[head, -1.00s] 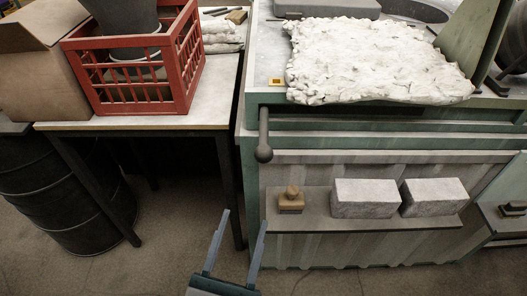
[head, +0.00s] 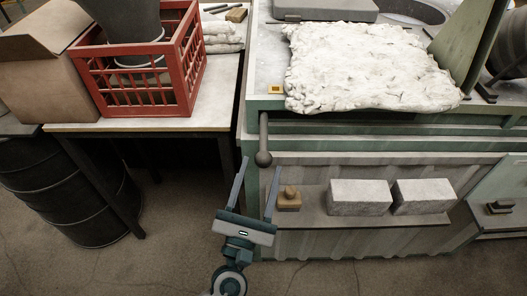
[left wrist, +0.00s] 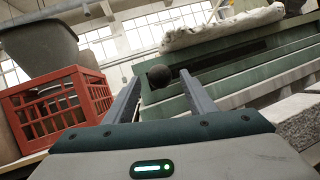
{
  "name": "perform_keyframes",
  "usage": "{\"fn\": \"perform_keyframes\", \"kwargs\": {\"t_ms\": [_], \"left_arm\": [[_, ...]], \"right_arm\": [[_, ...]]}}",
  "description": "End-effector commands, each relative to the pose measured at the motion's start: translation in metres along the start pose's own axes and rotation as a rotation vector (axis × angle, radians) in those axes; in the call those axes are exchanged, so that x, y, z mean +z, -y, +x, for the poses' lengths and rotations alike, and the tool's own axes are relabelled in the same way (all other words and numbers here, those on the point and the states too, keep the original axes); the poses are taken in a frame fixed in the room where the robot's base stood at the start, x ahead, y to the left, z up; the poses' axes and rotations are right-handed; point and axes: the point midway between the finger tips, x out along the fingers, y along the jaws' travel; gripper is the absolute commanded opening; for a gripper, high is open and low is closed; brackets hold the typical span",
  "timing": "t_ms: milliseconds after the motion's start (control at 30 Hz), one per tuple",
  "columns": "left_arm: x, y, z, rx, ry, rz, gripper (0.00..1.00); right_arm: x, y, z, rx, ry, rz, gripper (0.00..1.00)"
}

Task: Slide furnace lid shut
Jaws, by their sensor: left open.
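The green furnace (head: 390,128) stands at the centre and right of the head view. A grey slab (head: 325,10) that looks like its lid lies on top at the back, left of a round opening (head: 415,10). A dark handle with a ball end (head: 263,158) hangs at the furnace's front left. My left gripper (head: 260,166) is open and empty, its fingertips pointing up at the ball. In the left wrist view the ball (left wrist: 159,75) shows between the fingertips; whether they touch it is unclear. My right gripper is out of view.
A lumpy white blanket (head: 370,65) covers the furnace top's front. A front shelf (head: 350,221) holds two pale bricks (head: 360,197) and a small wooden block (head: 289,200). A red crate (head: 140,85) stands on the left table.

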Motion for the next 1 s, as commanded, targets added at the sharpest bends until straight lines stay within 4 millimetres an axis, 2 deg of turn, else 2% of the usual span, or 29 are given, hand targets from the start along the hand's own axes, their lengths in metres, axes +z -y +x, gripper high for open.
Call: {"fn": "perform_keyframes", "kwargs": {"t_ms": [100,300,667,767,900,1000], "left_arm": [[0.003,-0.001,0.019,0.001,0.001,0.000,0.50],[0.001,0.000,0.035,0.000,0.001,0.000,0.50],[0.000,0.000,0.038,0.000,0.000,0.000,0.50],[0.000,0.000,0.037,0.000,0.000,0.000,0.31],[0.000,0.000,0.037,0.000,0.000,0.000,0.00],[0.000,0.000,0.037,0.000,0.000,0.000,0.00]], "right_arm": [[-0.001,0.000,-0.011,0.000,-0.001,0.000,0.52],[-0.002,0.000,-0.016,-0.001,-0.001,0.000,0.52],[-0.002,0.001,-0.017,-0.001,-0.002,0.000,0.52],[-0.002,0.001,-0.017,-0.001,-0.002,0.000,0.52],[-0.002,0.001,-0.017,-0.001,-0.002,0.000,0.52],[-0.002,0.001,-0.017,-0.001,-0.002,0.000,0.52]]}}
